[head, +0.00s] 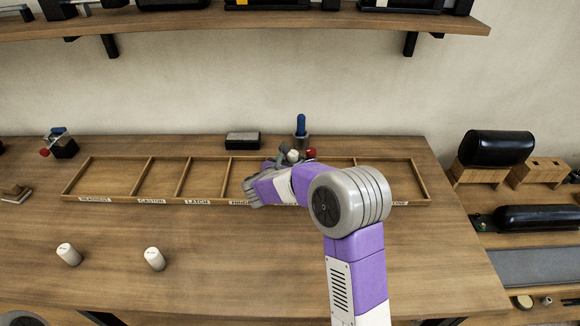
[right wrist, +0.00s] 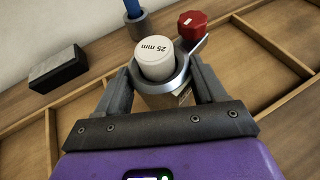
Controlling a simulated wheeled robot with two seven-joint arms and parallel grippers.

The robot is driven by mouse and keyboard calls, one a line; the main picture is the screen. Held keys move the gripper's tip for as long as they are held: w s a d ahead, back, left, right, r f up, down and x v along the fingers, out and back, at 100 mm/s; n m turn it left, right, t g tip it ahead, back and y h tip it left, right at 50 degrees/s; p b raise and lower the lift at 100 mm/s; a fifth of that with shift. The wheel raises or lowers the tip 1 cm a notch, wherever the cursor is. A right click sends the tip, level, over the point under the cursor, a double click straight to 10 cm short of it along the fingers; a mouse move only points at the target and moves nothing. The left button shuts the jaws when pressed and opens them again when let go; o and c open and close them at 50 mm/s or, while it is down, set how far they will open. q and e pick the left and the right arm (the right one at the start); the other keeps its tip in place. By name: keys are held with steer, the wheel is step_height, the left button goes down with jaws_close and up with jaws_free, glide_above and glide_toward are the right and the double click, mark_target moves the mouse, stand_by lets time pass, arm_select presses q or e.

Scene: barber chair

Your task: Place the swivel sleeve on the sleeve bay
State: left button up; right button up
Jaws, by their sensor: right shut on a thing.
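My right gripper (head: 285,162) reaches over the middle of the long divided tray (head: 168,201). In the right wrist view its two fingers (right wrist: 163,88) are shut on a metal sleeve, which I take as the swivel sleeve (right wrist: 184,74). The sleeve has a side arm ending near a red knob (right wrist: 192,25). A cream plug (right wrist: 157,58) marked "25 mm" sits in the sleeve's top. The tray's labels include headrest, castor and latch; my arm covers others, and I cannot read a sleeve label. My left gripper is not in view.
A black block (head: 242,140) and a blue-handled tool in a grey holder (head: 301,130) stand behind the tray. Two cream cylinders (head: 68,254) (head: 154,259) stand on the front left table. A clamp with a red knob (head: 62,145) is at back left. A shelf (head: 240,22) hangs above.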

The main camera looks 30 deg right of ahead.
steer(key=shift+r, duration=0.1)
steer(key=shift+f, duration=0.2)
steer(key=o, duration=1.3)
steer(key=shift+r, duration=0.1)
steer(key=shift+r, duration=0.25)
steer(key=p+v, duration=0.2)
steer(key=v, duration=1)
steer(key=shift+f, duration=0.25)
steer(key=shift+s, duration=0.1)
